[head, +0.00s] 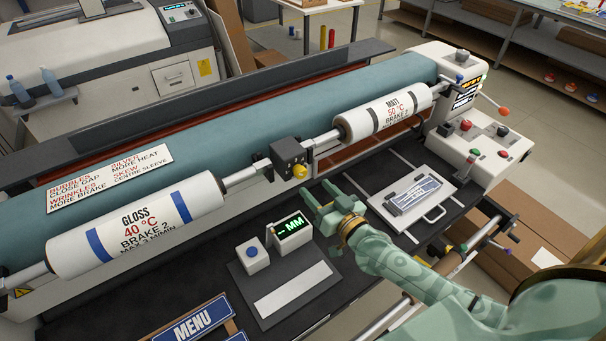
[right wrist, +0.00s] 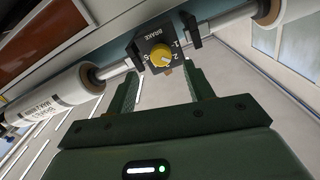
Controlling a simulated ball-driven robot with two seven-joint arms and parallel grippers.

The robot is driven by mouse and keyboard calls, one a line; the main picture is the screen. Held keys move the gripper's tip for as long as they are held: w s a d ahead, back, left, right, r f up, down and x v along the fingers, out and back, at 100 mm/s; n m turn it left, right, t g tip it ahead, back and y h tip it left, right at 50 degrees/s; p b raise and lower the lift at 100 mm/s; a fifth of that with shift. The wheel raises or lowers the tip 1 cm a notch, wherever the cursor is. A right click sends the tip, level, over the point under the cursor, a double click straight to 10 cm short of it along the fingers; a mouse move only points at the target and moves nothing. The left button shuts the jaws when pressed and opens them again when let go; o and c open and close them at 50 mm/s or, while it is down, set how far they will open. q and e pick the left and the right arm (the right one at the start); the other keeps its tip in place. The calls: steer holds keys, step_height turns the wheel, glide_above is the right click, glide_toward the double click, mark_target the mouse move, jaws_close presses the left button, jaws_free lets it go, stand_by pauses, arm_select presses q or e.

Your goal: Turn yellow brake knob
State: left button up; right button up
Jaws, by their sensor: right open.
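The yellow brake knob (head: 300,171) sits on a black brake box (head: 286,155) on the shaft between two film rolls. In the right wrist view the knob (right wrist: 161,56) is on the box face marked "BRAKE" with numbers around it. My right gripper (head: 316,198) is open and empty, a little to the right of and below the knob in the head view. In the right wrist view its two fingers (right wrist: 160,82) point toward the box, with the knob ahead between the finger lines and apart from them. My left gripper is not in view.
The gloss roll (head: 135,229) lies left of the box and the matt roll (head: 385,112) right of it. A small display reading "MM" (head: 290,231) stands below the gripper. A white tray with a plate (head: 412,195) lies to the right. A menu sign (head: 195,322) is in front.

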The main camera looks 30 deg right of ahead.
mark_target(303, 175)
steer(key=w, duration=0.4)
steer(key=w+a, duration=0.1)
steer(key=shift+w+b, duration=0.3)
steer(key=shift+w, duration=0.5)
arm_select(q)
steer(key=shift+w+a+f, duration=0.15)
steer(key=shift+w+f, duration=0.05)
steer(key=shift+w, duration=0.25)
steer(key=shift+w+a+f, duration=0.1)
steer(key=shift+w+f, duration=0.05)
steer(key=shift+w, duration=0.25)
arm_select(e)
steer(key=c, duration=1)
